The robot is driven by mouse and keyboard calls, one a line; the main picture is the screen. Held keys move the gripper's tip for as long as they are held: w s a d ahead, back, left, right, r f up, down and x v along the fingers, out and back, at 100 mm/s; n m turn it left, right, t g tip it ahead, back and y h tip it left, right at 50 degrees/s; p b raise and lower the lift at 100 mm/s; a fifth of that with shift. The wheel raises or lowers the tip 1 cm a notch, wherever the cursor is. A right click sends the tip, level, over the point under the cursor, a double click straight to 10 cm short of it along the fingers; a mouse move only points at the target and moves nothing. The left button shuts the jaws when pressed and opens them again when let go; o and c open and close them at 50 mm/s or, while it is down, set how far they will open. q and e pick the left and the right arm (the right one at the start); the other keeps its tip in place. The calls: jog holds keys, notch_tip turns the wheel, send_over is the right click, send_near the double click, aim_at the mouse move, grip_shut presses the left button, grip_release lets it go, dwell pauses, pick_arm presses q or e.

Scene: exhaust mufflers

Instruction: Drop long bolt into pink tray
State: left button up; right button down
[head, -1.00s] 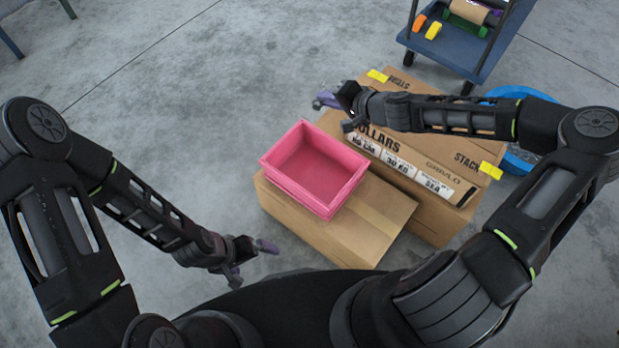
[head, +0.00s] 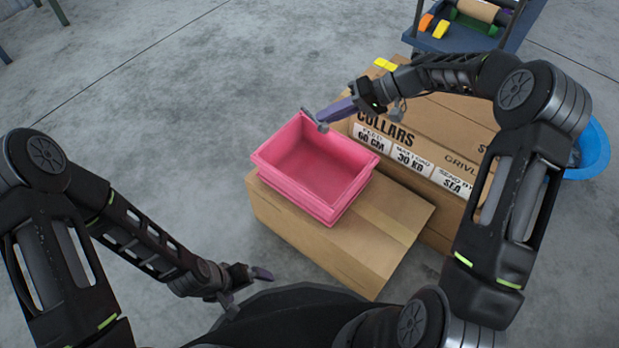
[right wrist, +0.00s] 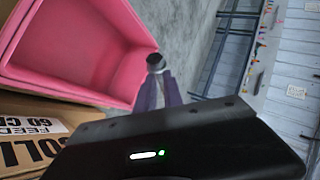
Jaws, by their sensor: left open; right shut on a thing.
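The pink tray (head: 312,165) is empty and sits on a cardboard box. It also shows at the upper left of the right wrist view (right wrist: 75,45). My right gripper (head: 328,116) has its purple fingers shut on the long bolt (head: 313,118), above the tray's far right rim in the head view. In the right wrist view the bolt's dark round head (right wrist: 155,61) sticks out past the fingertips, and the fingers hide part of its shank. My left gripper (head: 247,288) is open and empty, low over the floor to the left of the tray's box.
The small cardboard box (head: 362,245) carries the tray. A larger labelled box (head: 440,130) stands right behind it. A blue round tub (head: 596,150) is at the far right, and a blue cart (head: 470,38) at the top. The floor left of the tray is clear.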

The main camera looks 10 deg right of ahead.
dwell(0.3)
notch_tip(320, 180, down, 6)
jog(key=b, duration=0.3)
dwell(0.4)
jog(key=c, duration=1.4)
grip_release()
jog(key=shift+r, duration=0.1)
jog(key=p+v, duration=0.2)
jog(key=v, duration=0.5)
jog(key=shift+s+d+r, duration=0.1)
jog(key=shift+d+r, duration=0.05)
jog(key=shift+d, duration=0.15)
